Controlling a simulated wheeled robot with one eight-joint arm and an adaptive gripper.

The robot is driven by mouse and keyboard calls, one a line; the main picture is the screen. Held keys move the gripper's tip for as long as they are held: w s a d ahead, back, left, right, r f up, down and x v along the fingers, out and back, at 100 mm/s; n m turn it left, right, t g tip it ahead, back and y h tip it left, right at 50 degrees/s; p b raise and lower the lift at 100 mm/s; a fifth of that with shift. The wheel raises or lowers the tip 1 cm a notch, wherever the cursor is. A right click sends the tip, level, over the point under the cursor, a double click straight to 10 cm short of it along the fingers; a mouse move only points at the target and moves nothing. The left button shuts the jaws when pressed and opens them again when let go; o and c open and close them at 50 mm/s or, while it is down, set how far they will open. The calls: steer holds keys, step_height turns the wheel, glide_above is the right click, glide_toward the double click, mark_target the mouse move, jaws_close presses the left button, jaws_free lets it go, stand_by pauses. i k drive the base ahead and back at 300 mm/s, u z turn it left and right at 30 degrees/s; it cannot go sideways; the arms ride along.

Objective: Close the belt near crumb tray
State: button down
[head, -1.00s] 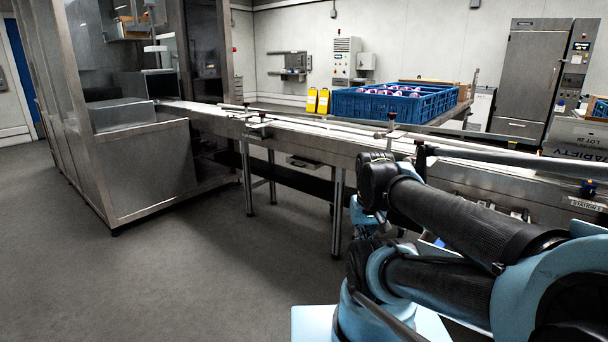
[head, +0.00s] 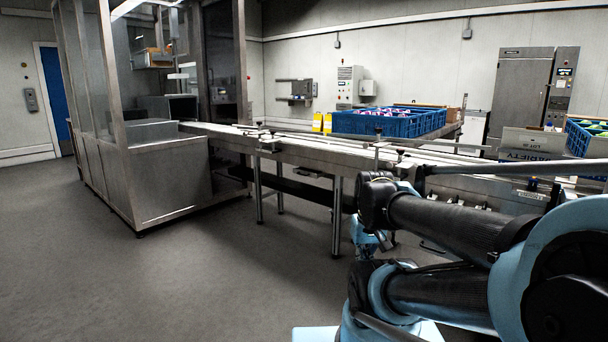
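The long steel conveyor belt (head: 290,147) runs from the enclosed machine at the left toward the right, with guide rails along its top. A small shallow metal tray (head: 311,173) sits under the belt's side near its legs; I cannot tell for certain that it is the crumb tray. No belt cover or catch can be made out clearly. My folded black and light-blue arm fills the lower right and hides part of the belt's near side. My gripper's fingers do not show, and the arm appears apart from the belt.
A glass-and-steel machine housing (head: 172,190) stands at the left. A blue crate (head: 375,125) of wrapped items is behind the belt, with a second blue crate (head: 590,165) at the right edge. A steel cabinet (head: 520,95) stands at the back. Grey floor at the lower left is clear.

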mark_target(302, 171)
steer(key=u, duration=0.5)
steer(key=i, duration=0.75)
steer(key=u, duration=0.5)
steer(key=i, duration=1.1)
steer(key=z, duration=0.8)
steer(key=i, duration=0.55)
steer(key=z, duration=0.4)
